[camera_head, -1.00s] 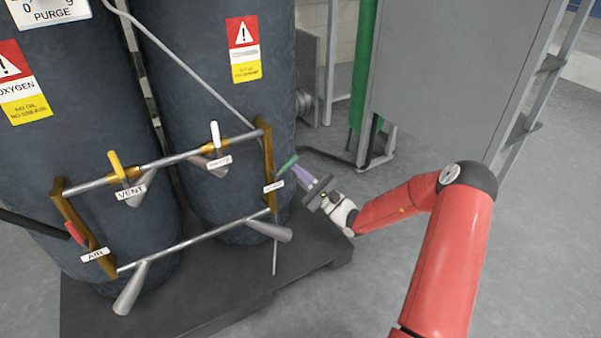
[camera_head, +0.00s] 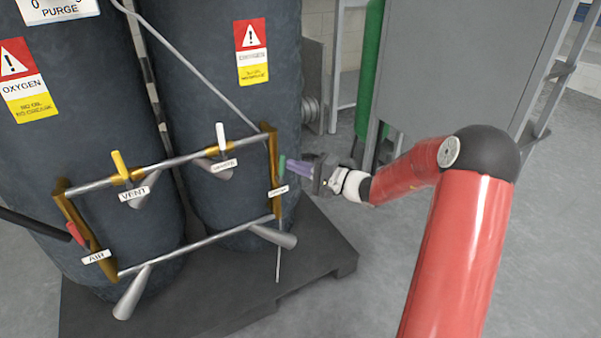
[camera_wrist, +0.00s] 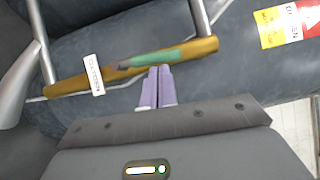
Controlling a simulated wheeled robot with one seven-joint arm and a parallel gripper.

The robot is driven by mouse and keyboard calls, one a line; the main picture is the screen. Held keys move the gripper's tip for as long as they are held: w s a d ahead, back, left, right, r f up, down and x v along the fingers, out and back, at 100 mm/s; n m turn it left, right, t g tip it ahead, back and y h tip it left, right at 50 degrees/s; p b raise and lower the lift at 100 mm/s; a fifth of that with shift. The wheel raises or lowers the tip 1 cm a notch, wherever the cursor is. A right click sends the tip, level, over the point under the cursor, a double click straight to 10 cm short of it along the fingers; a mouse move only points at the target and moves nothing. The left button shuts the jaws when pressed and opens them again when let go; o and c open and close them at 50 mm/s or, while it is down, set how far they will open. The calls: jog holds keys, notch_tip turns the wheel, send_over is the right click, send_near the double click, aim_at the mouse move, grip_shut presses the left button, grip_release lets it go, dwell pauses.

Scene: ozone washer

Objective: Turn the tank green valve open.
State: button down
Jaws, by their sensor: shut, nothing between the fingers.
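The green valve handle (camera_head: 282,166) is on the right brass upright of the pipe frame, in front of the right tank (camera_head: 240,90). It stands roughly upright in the head view. In the wrist view the green handle (camera_wrist: 158,56) lies along the brass bar (camera_wrist: 190,50), just beyond my fingertips. My gripper (camera_head: 290,167) has purple fingers, shut together with nothing between them. Its tips are at or very close to the handle; I cannot tell whether they touch. The wrist view shows the closed fingertips (camera_wrist: 160,69) at the handle's lower edge.
A yellow handle (camera_head: 120,164) with a VENT label and a white handle (camera_head: 221,137) sit on the upper pipe. A red handle (camera_head: 76,233) is at the left. A grey cabinet (camera_head: 465,70) and green cylinder (camera_head: 369,75) stand behind my arm. Floor is clear at right.

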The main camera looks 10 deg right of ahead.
jog(key=shift+s+a+r+n+b, duration=0.1)
jog(key=shift+a+n+b, duration=0.2)
jog(key=shift+n, duration=0.1)
dwell(0.4)
